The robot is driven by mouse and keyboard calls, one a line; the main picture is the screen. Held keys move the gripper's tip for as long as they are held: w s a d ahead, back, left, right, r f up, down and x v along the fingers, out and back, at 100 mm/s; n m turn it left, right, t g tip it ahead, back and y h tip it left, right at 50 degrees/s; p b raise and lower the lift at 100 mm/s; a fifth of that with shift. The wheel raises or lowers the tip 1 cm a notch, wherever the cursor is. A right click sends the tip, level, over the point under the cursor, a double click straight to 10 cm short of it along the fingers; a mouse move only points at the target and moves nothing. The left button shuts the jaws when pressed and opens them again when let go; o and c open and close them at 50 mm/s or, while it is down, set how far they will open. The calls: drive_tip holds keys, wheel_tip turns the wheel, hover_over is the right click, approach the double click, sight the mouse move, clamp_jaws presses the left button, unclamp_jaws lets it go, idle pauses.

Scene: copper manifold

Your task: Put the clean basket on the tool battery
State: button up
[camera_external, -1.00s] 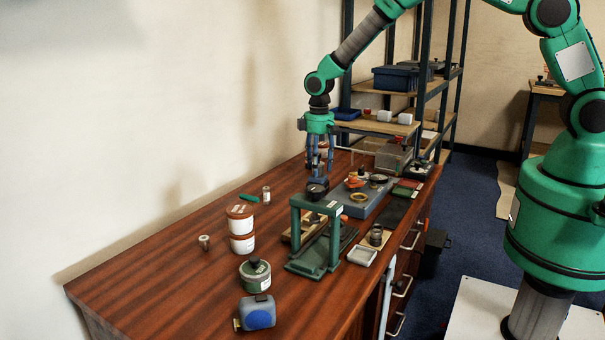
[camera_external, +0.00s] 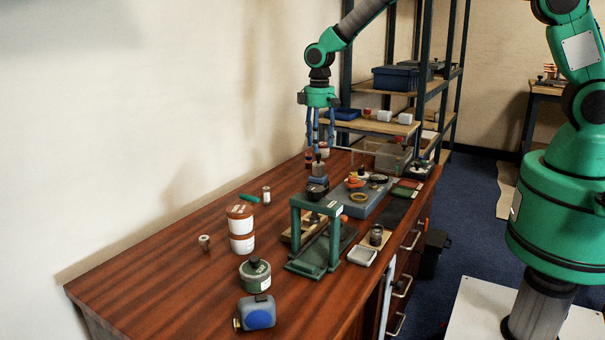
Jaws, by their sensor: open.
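My gripper (camera_external: 320,142) is open and empty, with its fingers pointing down over the far part of the wooden bench. Just below the fingertips is a small grey-brown cylinder (camera_external: 319,169), which looks like the clean basket. It appears upright on top of a dark blue block (camera_external: 318,182), which looks like the tool battery. A gap shows between the fingertips and the cylinder. Both things are small in this view, so their identity and exact contact are hard to tell. A round black item (camera_external: 316,193) in front hides the block's lower part.
A green press frame (camera_external: 318,238) stands in front. To its right is a grey case (camera_external: 362,200) with small parts on it. A clear box (camera_external: 391,156) and shelf (camera_external: 378,125) lie behind. The bench's left part is mostly bare.

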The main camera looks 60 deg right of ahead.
drive_tip(key=shift+r+p, duration=0.3)
drive_tip(key=shift+r, duration=1.5)
drive_tip(key=shift+r, duration=0.25)
drive_tip(key=s+d+r+m+t, duration=0.1)
drive_tip(key=s+d+r, duration=0.1)
drive_tip(key=s+r, duration=1)
drive_tip(key=s+d+r+m+t, duration=0.15)
drive_tip(key=s+r, duration=0.55)
drive_tip(key=r, duration=0.8)
drive_tip(key=s+d+r+t, duration=0.1)
drive_tip(key=s+r, duration=0.1)
drive_tip(key=s, duration=1.2)
drive_tip(key=s+d+r+t, duration=0.1)
drive_tip(key=s+r+t, duration=0.1)
drive_tip(key=s, duration=1.2)
drive_tip(key=shift+d+r+m, duration=0.2)
drive_tip(key=shift+r+m, duration=0.15)
drive_tip(key=shift+r, duration=0.3)
